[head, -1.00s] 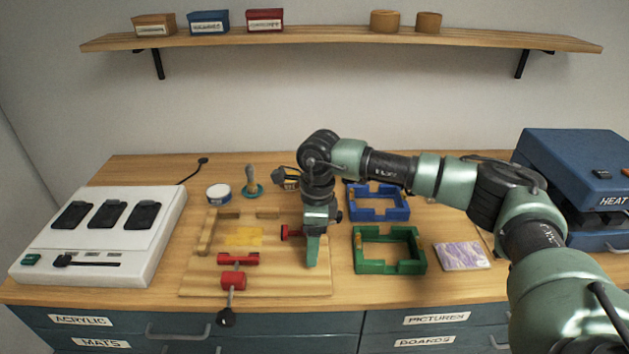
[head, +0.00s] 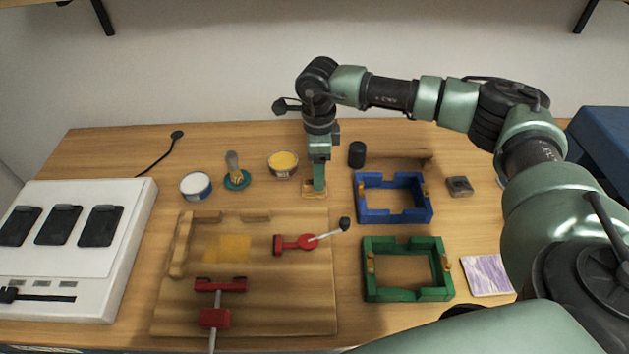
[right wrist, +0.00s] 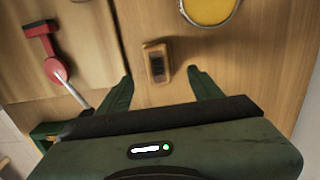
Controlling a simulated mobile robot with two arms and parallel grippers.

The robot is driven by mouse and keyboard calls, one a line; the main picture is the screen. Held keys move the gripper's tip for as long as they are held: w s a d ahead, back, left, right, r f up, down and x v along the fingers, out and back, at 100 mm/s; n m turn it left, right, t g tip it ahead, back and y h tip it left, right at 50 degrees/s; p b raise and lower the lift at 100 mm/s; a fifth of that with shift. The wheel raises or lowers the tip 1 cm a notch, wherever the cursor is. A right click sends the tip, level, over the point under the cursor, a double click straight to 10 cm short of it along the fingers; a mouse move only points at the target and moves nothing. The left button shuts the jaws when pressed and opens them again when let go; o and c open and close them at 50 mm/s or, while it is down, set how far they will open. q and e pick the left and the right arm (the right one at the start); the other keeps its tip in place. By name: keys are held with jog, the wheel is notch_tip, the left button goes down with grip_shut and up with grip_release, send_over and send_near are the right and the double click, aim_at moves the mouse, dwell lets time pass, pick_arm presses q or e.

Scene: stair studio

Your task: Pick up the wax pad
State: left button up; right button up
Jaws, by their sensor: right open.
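A small tan pad (head: 308,189) with a dark patch on top, which I take for the wax pad, lies on the bench behind the wooden board's back right corner. In the right wrist view the pad (right wrist: 156,62) lies just ahead of and between my spread fingers. My right gripper (right wrist: 160,74) is open and empty, pointing down. In the head view my right gripper (head: 319,190) is right over the pad and hides part of it. I cannot tell the exact height gap. My left gripper is not in view.
A tin of yellow stuff (head: 283,162) stands close behind left of the pad. A black cylinder (head: 357,154) and a blue frame (head: 394,214) are to its right. The wooden board (head: 270,310) with red clamps (head: 297,243) lies in front. A green frame (head: 408,295) sits front right.

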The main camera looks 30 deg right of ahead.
notch_tip(320, 180, down, 5)
jog(key=shift+a+r+p, duration=0.1)
jog(key=shift+r+p, duration=0.05)
jog(key=shift+p, duration=0.8)
jog(key=shift+f, duration=0.3)
grip_shut()
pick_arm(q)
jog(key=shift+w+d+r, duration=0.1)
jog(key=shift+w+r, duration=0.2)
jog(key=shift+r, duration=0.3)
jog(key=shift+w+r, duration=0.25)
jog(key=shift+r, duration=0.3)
pick_arm(e)
jog(key=shift+r, duration=0.15)
